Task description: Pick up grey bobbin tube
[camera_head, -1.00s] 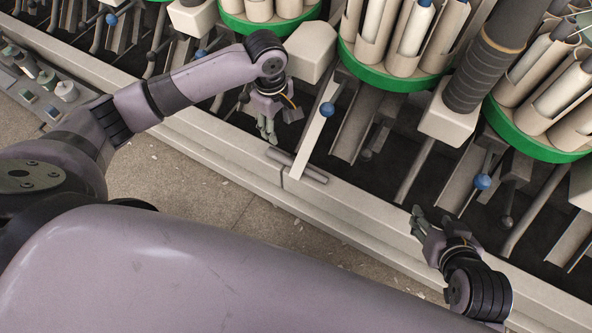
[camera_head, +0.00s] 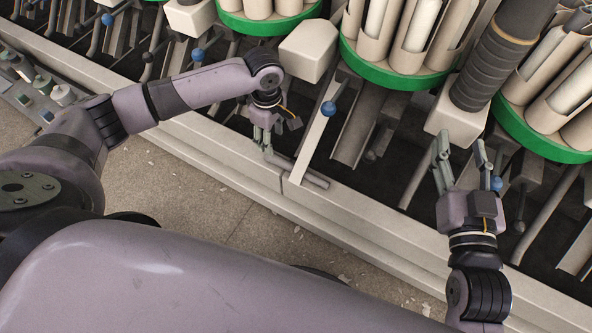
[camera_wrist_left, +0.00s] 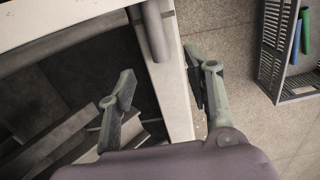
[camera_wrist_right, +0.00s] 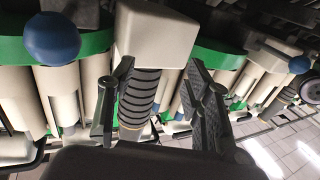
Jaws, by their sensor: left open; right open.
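The grey bobbin tube (camera_head: 315,180) lies on the cream front rail of the winder, partly hidden behind a cream strip in the head view. In the left wrist view, the tube (camera_wrist_left: 154,32) lies ahead of the parted fingertips, along the rail's inner side. My left gripper (camera_head: 264,146) is open and empty, pointing down above and left of the tube's left end. Its fingers also show in the left wrist view (camera_wrist_left: 160,68). My right gripper (camera_head: 461,148) is open and empty, held up in front of a cream block, far to the right of the tube.
Green-rimmed magazines with cream tubes (camera_head: 395,75) stand behind. A blue-knobbed lever (camera_head: 328,108) rises close to the tube. The rail (camera_head: 235,165) is otherwise clear here. A grey crate (camera_wrist_left: 268,55) with blue and green pieces stands on the floor in the left wrist view.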

